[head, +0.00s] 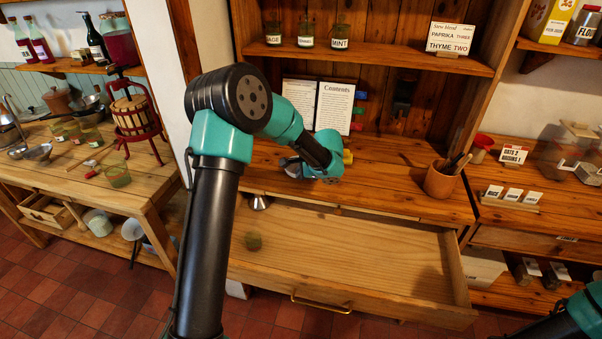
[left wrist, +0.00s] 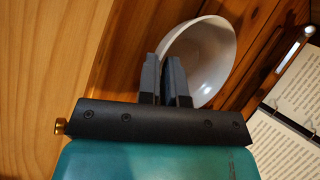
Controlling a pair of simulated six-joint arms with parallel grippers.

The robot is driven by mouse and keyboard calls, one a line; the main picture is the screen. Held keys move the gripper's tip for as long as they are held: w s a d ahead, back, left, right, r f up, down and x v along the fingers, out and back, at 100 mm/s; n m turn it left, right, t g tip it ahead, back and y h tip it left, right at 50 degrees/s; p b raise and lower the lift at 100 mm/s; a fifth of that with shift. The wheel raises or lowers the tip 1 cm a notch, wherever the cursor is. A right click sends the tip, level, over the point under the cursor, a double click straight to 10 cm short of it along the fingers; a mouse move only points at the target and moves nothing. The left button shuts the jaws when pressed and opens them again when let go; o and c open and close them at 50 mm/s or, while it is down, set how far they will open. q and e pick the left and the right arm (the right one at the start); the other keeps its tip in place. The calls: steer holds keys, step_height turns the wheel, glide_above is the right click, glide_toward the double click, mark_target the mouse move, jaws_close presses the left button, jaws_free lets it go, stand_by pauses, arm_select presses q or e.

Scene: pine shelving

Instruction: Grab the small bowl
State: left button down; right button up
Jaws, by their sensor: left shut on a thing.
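The small bowl (left wrist: 208,55) is white and shows in the left wrist view just beyond my fingers, tilted so that its inside faces the camera. My left gripper (left wrist: 166,62) is shut on the near rim of the bowl, its two dark fingers close together. In the head view my left gripper (head: 293,167) is low over the wooden counter (head: 390,175). My own forearm hides most of the bowl there. My right gripper is out of view; only part of my right arm shows at the lower right corner.
An open drawer (head: 350,255) juts out below the counter, holding a metal funnel (head: 258,202) and a small green glass (head: 253,242). Two printed pages (head: 333,108) stand behind the gripper.

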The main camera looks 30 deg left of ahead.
arm_select(q)
steer(key=shift+r, duration=0.55)
step_height(320, 180, up, 3)
steer(key=shift+f, duration=0.2)
steer(key=s+d+r, duration=0.1)
steer(key=s+d, duration=0.7)
steer(key=s, duration=0.5)
steer(key=shift+s+d+r, duration=0.15)
steer(key=shift+s, duration=0.2)
